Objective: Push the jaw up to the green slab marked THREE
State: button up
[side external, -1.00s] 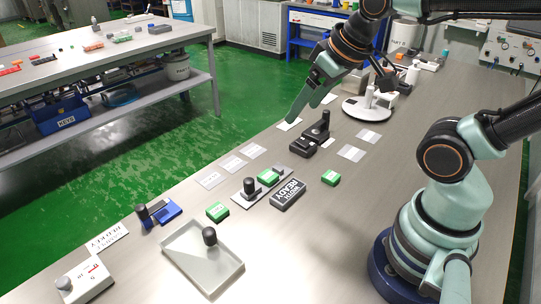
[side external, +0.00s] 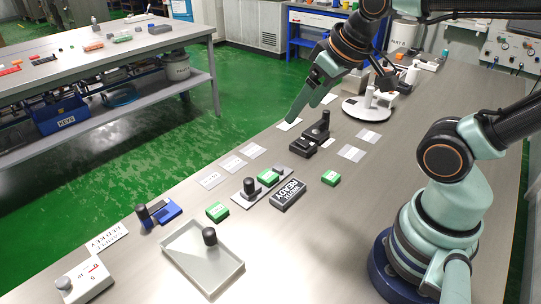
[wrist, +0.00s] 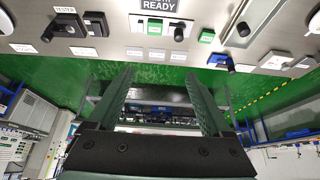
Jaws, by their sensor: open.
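In the side view, a green slab (side external: 268,177) sits on a narrow pale plate (side external: 240,199) between a black knob (side external: 250,187) and a small grey block (side external: 280,170), perhaps the jaw. Two more green slabs lie loose on the bench, one in front (side external: 217,212) and one to the right (side external: 330,178). Their markings are too small to read. My gripper (side external: 306,103) is open and empty, well above the bench and apart from the slabs. In the wrist view my gripper (wrist: 159,74) has its fingers wide apart.
A black READY block (side external: 288,195) lies beside the plate. A black fixture (side external: 312,140) stands behind it. A grey tray (side external: 190,268) with a black knob, a blue device (side external: 160,213) and a white box (side external: 84,282) stand in front. Flat pale cards (side external: 234,164) line the far edge.

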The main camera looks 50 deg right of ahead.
jog(key=shift+c, duration=1.3)
jog(key=shift+w+a, duration=0.1)
jog(key=shift+w, duration=0.2)
jog(key=shift+c, duration=0.3)
jog(key=n+g, duration=0.3)
jog(key=g, duration=0.3)
send_over(249, 180)
notch_tip(249, 180, down, 9)
notch_tip(249, 180, down, 12)
jog(key=shift+f, duration=0.15)
